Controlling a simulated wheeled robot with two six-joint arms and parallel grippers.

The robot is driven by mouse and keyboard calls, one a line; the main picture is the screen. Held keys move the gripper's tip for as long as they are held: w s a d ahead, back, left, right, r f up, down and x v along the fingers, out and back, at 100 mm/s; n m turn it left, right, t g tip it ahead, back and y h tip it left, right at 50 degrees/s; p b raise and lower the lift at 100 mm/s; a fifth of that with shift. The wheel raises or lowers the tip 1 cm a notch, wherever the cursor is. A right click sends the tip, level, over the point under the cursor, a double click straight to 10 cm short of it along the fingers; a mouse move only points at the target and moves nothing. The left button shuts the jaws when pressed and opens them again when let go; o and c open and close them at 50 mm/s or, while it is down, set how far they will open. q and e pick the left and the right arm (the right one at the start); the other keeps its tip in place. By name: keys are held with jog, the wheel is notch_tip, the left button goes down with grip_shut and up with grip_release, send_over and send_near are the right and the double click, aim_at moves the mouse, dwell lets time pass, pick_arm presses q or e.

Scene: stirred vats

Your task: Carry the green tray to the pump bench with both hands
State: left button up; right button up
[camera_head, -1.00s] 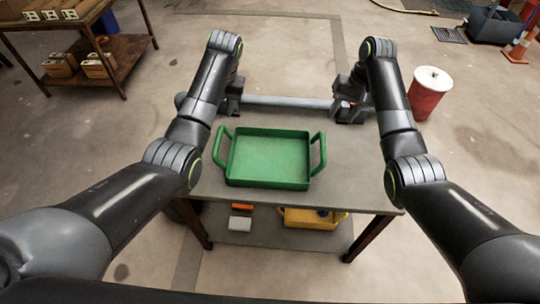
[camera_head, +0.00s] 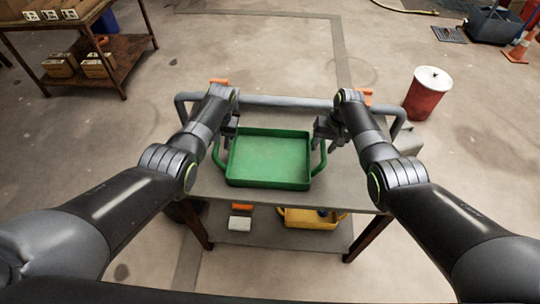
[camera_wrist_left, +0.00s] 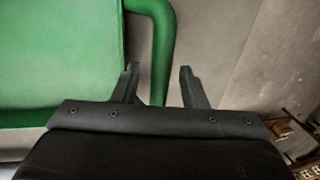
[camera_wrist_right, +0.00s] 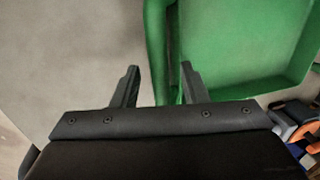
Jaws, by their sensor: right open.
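The green tray (camera_head: 268,160) lies flat on the grey top of a table (camera_head: 345,190), with a loop handle on each side. My left gripper (camera_head: 229,140) is at the tray's left handle (camera_head: 216,152). In the left wrist view its fingers (camera_wrist_left: 159,72) are apart, with the green handle (camera_wrist_left: 162,30) showing between them. My right gripper (camera_head: 328,138) is at the right handle (camera_head: 322,158). In the right wrist view its fingers (camera_wrist_right: 160,70) are apart, with the handle (camera_wrist_right: 154,35) between them. I cannot tell whether either gripper touches its handle. The tray looks empty.
A grey rail (camera_head: 285,101) runs along the table's far edge. The lower shelf holds a yellow tray (camera_head: 300,220) and small orange and white items. A red drum (camera_head: 427,95) stands to the right. A wooden bench (camera_head: 125,50) with boxes is at the upper left. Floor beyond is largely clear.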

pick_arm(q)
jog(key=shift+a+f, duration=0.1)
jog(key=shift+f, duration=0.2)
pick_arm(e)
jog(key=shift+f, duration=0.3)
pick_arm(q)
jog(key=shift+c, duration=0.5)
pick_arm(e)
jog(key=shift+c, duration=0.4)
pick_arm(q)
grip_shut()
pick_arm(e)
grip_shut()
